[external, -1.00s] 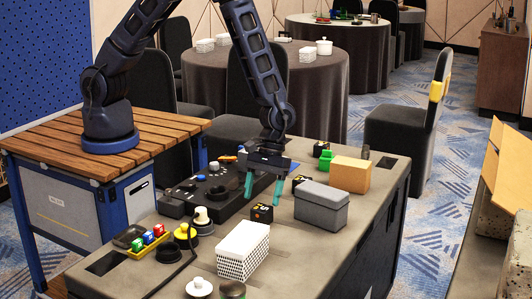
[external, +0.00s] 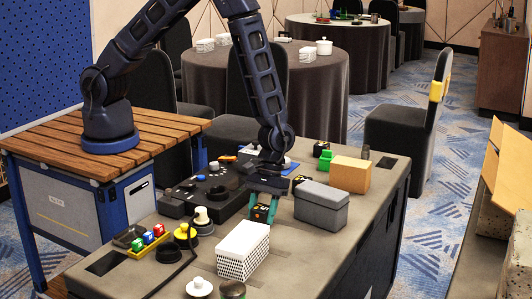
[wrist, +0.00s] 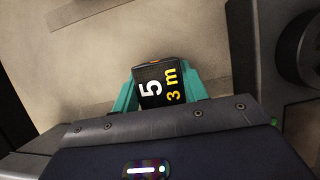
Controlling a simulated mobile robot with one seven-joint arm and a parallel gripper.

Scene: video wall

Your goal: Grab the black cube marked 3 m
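The black cube (wrist: 160,85) sits between my two teal fingers in the wrist view, showing a white 5 and a yellow "3 m" on its upper face. In the external view this cube (external: 263,214) is at its former place on the grey table, partly covered by the fingers. My gripper (external: 264,212) points down over it, one finger against each side, and looks shut on it. The gripper also shows in the wrist view (wrist: 160,98). Other black cubes stand farther back, one beside the grey box (external: 298,181) and one near the green object (external: 322,149); their marks are unreadable.
A grey lidded box (external: 321,207) stands close to the right of my gripper. A white patterned box (external: 243,252) is in front, and a black device (external: 200,195) is to the left. A cardboard box (external: 350,174) stands at the back right. The table's right front is clear.

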